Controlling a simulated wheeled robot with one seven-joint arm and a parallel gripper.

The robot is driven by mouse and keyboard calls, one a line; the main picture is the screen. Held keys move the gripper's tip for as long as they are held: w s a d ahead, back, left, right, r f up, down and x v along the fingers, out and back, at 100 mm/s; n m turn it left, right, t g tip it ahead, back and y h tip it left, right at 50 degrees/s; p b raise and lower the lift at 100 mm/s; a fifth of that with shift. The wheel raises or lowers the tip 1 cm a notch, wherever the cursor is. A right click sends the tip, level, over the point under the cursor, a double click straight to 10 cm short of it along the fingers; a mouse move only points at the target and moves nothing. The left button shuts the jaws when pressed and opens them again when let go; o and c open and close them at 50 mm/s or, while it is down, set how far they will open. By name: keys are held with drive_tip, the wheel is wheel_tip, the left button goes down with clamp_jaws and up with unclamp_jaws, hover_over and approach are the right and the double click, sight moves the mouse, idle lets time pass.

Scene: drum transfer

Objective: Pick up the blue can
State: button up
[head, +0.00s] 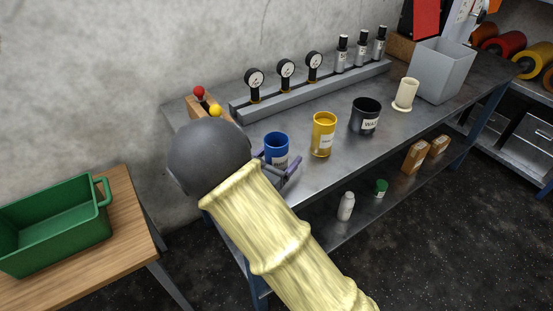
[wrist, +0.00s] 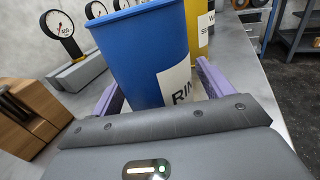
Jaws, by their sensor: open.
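The blue can (head: 277,147) stands upright on the grey metal bench, with a white label on its side. In the wrist view the blue can (wrist: 148,55) fills the middle, its label partly reading "RIN". My gripper (head: 277,170) is at the can with its jaws open. In the wrist view its two purple fingers (wrist: 160,88) lie one on each side of the can's lower part. I cannot tell whether either finger touches it. My arm hides part of the bench in front of the can.
A yellow can (head: 324,134) stands close right of the blue can, then a black can (head: 365,116). A gauge rail (head: 290,97) runs behind. A wooden block with red and yellow knobs (head: 205,107) is at the left. A green crate (head: 60,222) sits on a separate wooden table.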

drive_tip(key=shift+w, duration=0.1)
idle(0.4)
drive_tip(key=shift+d, duration=0.1)
drive_tip(key=c, duration=1.3)
drive_tip(key=shift+o, duration=0.2)
drive_tip(key=shift+r, duration=0.25)
wheel_tip(320, 180, up, 10)
drive_tip(key=p, duration=0.2)
drive_tip(key=shift+f, duration=0.25)
